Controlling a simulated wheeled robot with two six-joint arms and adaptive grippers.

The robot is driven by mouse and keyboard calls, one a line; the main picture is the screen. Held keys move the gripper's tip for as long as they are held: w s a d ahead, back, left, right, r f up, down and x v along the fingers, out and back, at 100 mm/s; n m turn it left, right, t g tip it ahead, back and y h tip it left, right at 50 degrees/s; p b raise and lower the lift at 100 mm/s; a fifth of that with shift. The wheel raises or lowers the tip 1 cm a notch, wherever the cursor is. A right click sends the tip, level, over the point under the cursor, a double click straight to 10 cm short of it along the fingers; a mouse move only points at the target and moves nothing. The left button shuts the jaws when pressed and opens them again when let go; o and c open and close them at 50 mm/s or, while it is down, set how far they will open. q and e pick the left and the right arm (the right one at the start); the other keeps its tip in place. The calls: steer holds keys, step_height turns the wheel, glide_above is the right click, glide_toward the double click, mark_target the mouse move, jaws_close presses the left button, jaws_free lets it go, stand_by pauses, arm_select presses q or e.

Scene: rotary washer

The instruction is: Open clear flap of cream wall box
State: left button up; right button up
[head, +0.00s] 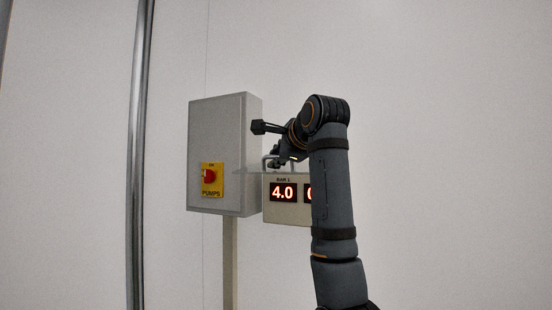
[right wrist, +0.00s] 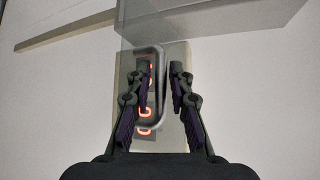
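The cream wall box (head: 287,215) hangs right of the grey cabinet and shows a lit 4.0 and part of a second display. It also shows in the right wrist view (right wrist: 178,144). A grey metal loop handle (right wrist: 161,90) lies in front of its orange digits. The clear flap is barely visible; a faint thin edge shows above the display in the head view, and its angle is unclear. My right gripper (head: 272,146) is at the handle. In the right wrist view, its fingers (right wrist: 161,68) are apart, one on each side of the handle bar, with gaps showing. My left gripper is not in view.
The grey cabinet (head: 218,130) with a red switch (head: 209,175) on a yellow plate stands close left of the box and projects outward. A post (head: 230,260) runs down below it. A metal pipe (head: 138,130) stands further left. The wall at right is clear.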

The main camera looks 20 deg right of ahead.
steer(key=v, duration=0.7)
steer(key=shift+s, duration=0.1)
